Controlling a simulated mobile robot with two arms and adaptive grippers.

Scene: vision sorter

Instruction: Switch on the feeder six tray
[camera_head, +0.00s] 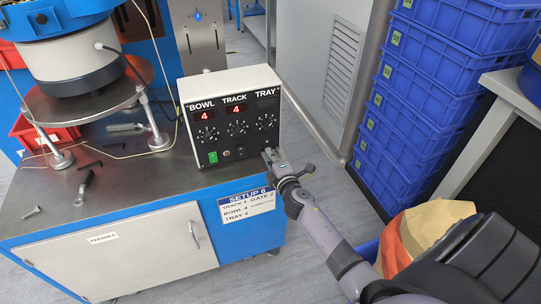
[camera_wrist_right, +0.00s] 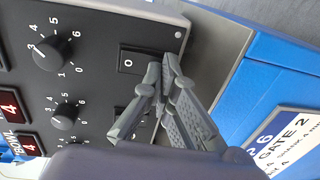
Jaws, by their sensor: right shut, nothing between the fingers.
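The feeder control box (camera_head: 236,112) stands on the bench, with BOWL, TRACK and TRAY columns. The bowl and track displays glow red with 4; the tray display (camera_head: 266,103) is dark. The bowl switch (camera_head: 213,157) shows green. My right gripper (camera_head: 268,154) is shut and empty at the panel's lower right corner, hiding the tray switch in the head view. In the right wrist view, the black tray rocker switch (camera_wrist_right: 135,61) shows an O, beside the tray knob (camera_wrist_right: 55,51). The fingertips (camera_wrist_right: 165,64) are at the rocker's edge; contact cannot be told. My left gripper is out of view.
A setup label (camera_head: 247,203) on the bench front reads TRAY 4. The bowl feeder (camera_head: 70,55) and loose tools stand left of the box. Blue crates (camera_head: 410,120) are stacked at right. A cardboard-coloured object (camera_head: 430,228) lies near my right arm.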

